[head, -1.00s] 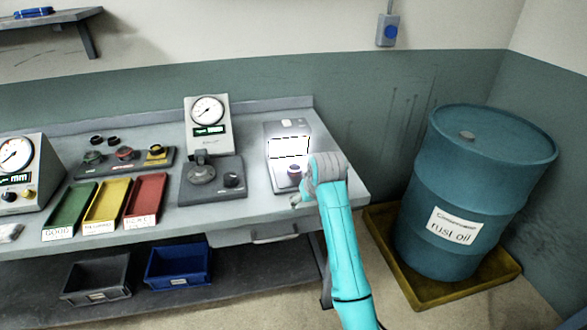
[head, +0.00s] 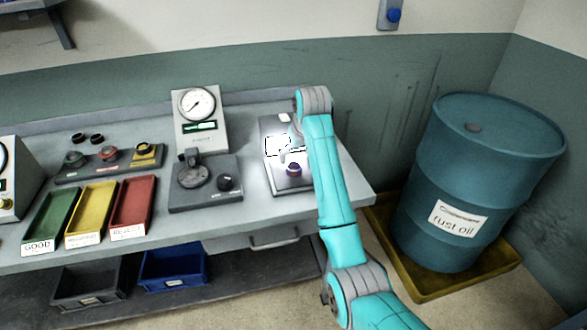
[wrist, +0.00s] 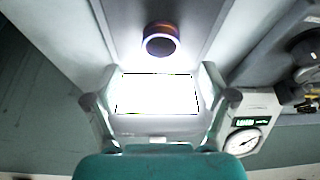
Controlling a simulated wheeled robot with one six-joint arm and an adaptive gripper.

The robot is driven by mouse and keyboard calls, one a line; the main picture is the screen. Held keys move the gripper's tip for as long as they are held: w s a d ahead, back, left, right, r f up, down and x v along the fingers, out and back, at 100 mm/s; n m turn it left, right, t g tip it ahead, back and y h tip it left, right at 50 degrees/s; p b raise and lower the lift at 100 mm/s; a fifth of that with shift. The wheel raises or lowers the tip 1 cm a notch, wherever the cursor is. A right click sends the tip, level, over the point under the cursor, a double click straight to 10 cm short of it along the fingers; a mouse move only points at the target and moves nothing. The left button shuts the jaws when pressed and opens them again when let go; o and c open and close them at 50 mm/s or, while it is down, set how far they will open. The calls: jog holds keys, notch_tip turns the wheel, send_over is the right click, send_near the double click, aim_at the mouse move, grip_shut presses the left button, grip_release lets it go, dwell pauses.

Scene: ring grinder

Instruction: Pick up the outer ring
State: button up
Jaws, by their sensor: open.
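A dark ring with a purplish, glossy side (head: 293,170) sits on the front plate of a grey device (head: 274,189) at the right end of the bench. In the wrist view the ring (wrist: 161,40) lies in strong glare, ahead of my gripper (wrist: 160,98). The fingers are spread wide on either side of the device's glowing panel, with nothing between them. In the head view my gripper (head: 288,154) hangs by the lit panel, apart from the ring. Its fingertips are small and partly lost in the glare there.
A dial gauge (head: 198,105) and its grey fixture (head: 205,200) stand left of the device. Green (head: 52,217), yellow (head: 92,212) and red (head: 132,204) trays lie further left, with several rings behind them. A rust oil drum (head: 480,185) stands right of the bench.

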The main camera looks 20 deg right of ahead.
aim_at(295, 165)
jog(key=shift+x, duration=3.1)
jog(key=shift+s, duration=0.15)
jog(key=c, duration=1.4)
